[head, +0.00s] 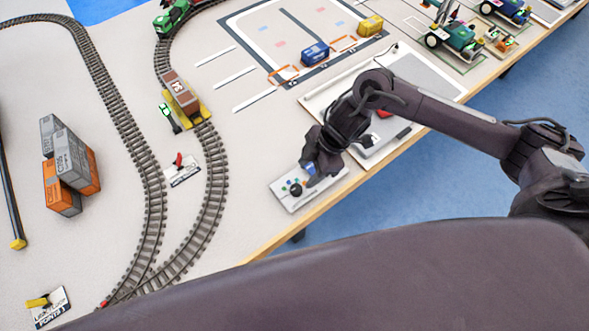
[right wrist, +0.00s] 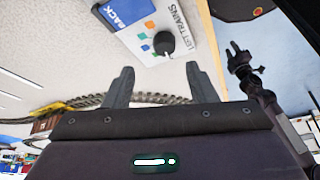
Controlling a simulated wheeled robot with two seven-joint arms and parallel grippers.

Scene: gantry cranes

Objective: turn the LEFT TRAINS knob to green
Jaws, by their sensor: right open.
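The LEFT TRAINS panel is a small pale plate (head: 296,204) near the table's front edge. It fills the upper middle of the right wrist view (right wrist: 190,20), with its LEFT TRAINS lettering and a blue BACK patch. Its round black knob (head: 295,189) also shows in the right wrist view (right wrist: 163,42). Small coloured marks, orange, green and blue, lie beside the knob. I cannot tell surely which mark the knob points at. My right gripper (right wrist: 160,84) is open and empty. Its fingertips are apart from the knob, which shows beyond the gap between them. A dark jointed arm (right wrist: 245,68) shows at right, seemingly my left.
A white tray (head: 425,75) lies behind my right forearm. Railway tracks (head: 140,160) curve across the table to the left, with a brown wagon (head: 180,92) on them. A small lever plate (head: 182,172) stands between the tracks. Grey and orange containers (head: 68,160) stand at far left.

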